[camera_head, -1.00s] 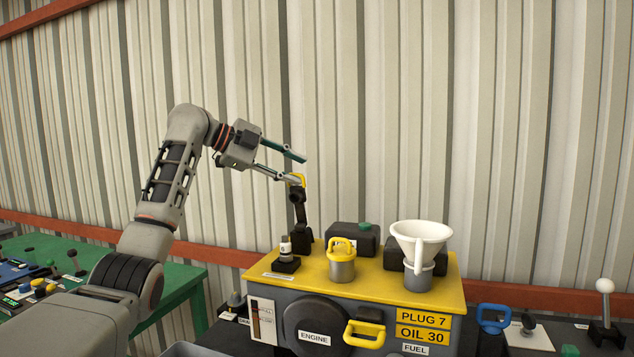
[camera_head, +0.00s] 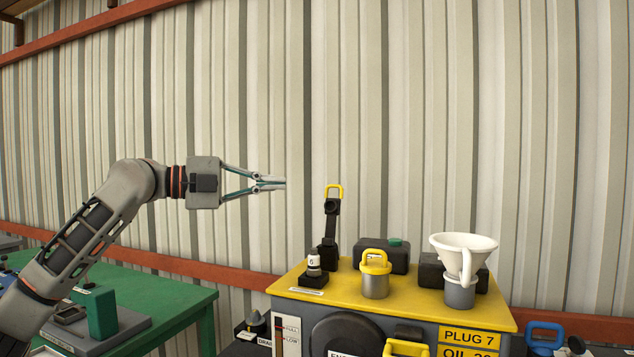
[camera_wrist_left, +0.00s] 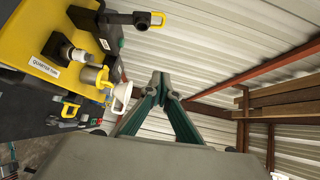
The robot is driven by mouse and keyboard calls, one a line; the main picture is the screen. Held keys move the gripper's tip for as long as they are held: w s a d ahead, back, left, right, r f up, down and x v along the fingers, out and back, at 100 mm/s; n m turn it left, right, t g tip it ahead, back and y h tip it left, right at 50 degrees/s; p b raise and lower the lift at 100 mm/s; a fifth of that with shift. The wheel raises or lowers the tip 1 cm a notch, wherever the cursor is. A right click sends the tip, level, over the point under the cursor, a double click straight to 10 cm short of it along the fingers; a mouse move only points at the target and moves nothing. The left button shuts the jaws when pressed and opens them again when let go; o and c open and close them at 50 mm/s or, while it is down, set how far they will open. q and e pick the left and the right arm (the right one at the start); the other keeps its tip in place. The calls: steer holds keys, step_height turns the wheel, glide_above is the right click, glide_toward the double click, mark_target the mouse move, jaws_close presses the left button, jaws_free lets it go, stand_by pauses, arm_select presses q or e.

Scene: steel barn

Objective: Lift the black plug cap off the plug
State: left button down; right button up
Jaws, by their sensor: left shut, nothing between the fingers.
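The black plug cap (camera_head: 331,209) with a yellow loop handle on its end stands upright at the back left of the yellow engine top. It sticks out towards the upper right in the left wrist view (camera_wrist_left: 126,18). The white plug (camera_head: 313,263) stands bare on a black base just in front of it, apart from the cap. My left gripper (camera_head: 277,183) is shut and empty, in the air left of the yellow loop and not touching it. Its closed fingertips show in the left wrist view (camera_wrist_left: 160,78).
The yellow engine top (camera_head: 412,299) also carries a metal can with a yellow handle (camera_head: 375,275), a white funnel (camera_head: 463,246) and a black box with a green cap (camera_head: 381,256). A green table (camera_head: 165,292) stands left. The air before the corrugated wall is clear.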

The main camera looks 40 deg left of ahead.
arm_select(q)
steer(key=w+d+p, duration=0.3)
steer(key=w+p, duration=0.1)
steer(key=w, duration=0.7)
steer(key=shift+f, duration=0.45)
